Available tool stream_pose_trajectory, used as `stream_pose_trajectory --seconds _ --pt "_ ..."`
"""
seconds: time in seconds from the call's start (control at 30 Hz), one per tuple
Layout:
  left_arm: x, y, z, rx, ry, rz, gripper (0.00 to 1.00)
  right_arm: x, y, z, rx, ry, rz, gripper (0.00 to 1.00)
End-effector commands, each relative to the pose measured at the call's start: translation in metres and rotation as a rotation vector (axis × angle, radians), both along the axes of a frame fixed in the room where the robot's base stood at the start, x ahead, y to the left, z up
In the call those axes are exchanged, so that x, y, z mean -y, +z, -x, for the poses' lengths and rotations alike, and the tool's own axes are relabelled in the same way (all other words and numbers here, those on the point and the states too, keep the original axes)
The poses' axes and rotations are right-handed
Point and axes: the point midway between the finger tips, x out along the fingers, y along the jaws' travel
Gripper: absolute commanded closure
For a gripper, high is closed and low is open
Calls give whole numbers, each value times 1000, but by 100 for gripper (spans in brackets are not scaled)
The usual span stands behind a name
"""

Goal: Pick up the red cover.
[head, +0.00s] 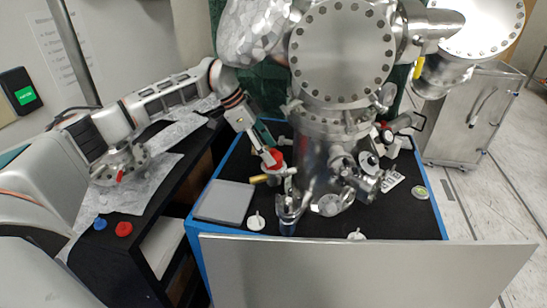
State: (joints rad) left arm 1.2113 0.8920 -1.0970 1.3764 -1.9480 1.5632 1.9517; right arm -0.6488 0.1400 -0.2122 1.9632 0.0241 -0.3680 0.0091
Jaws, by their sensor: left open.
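A small red piece (274,160) shows at the left side of the steel vacuum chamber (322,150), just above the black table top. A round red cap (124,229) lies on the dark bench at the left; I cannot tell which of these is the red cover. My left gripper (266,154) comes down from the upper left and is open. Its tips are right at the red piece by the chamber. They are too small to tell whether they touch it or stand around it. My right gripper is not in view.
A blue cap (99,224) lies beside the round red cap. A flat grey plate (225,202) and a white knobbed part (256,222) lie on the table near the chamber. A large grey panel (360,270) stands along the table's front. Open floor (480,215) shows at right.

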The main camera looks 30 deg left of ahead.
Motion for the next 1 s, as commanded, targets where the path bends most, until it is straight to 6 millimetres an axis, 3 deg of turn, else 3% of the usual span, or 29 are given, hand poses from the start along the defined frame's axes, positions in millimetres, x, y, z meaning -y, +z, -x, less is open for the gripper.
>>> stream_pose_trajectory --seconds 0.2,0.5,0.63,1.0 --pt "13 -24 -5 -1 0 1 43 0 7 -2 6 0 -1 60" --pt "14 -28 -6 0 1 0 43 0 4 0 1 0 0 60" --pt "14 -28 -6 0 1 0 77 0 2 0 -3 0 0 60" --pt "14 -27 -6 0 0 0 78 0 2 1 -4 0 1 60"
